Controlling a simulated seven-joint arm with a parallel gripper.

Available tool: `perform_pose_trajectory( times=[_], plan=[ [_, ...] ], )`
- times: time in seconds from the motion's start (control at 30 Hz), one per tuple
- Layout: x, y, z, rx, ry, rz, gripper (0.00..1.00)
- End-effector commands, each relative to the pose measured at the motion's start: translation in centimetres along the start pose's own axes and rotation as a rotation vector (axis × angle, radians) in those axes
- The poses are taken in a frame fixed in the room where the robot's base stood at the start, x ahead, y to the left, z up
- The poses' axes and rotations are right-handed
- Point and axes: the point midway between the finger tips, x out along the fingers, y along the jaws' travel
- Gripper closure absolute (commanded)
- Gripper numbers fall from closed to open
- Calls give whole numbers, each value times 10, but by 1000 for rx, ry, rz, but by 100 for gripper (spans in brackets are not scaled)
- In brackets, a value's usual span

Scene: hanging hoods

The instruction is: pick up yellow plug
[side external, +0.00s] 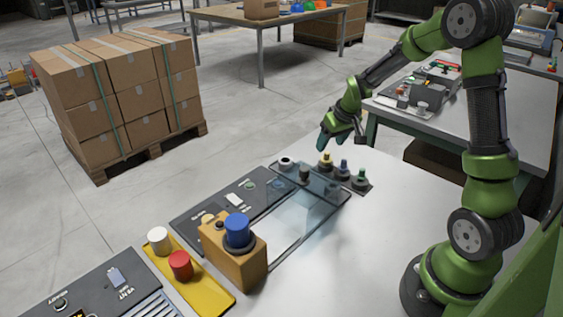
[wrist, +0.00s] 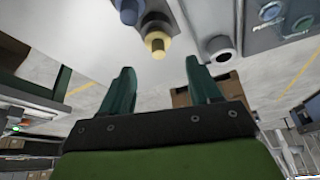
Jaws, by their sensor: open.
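The yellow plug (side external: 325,158) stands upright on a dark base at the far part of the white table, in a row with a blue plug (side external: 343,167) and a green plug (side external: 361,178). My gripper (side external: 339,140) is open and empty, above and slightly behind the yellow plug, apart from it. In the wrist view, the yellow plug (wrist: 157,43) shows beyond the fingertips of my gripper (wrist: 160,66), roughly centred between them. The blue plug (wrist: 130,10) is beside it, to the upper left.
A clear hood (side external: 308,180) with a dark knob lies close beside the plugs. A tan box with a blue cylinder (side external: 237,230) and a yellow tray (side external: 205,283) with white and red pieces stand nearer the camera. The table's right part is clear.

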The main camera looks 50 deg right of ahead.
Motion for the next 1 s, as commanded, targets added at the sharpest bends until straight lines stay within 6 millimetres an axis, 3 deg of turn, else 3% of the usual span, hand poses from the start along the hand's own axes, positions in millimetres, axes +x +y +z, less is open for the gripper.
perform_pose_trajectory(
  times=[0.43,0.73,1.0],
  plan=[
    [51,1,6,1,-1,0,38],
    [55,0,5,1,1,0,38],
    [55,1,5,1,1,0,79]
  ],
)
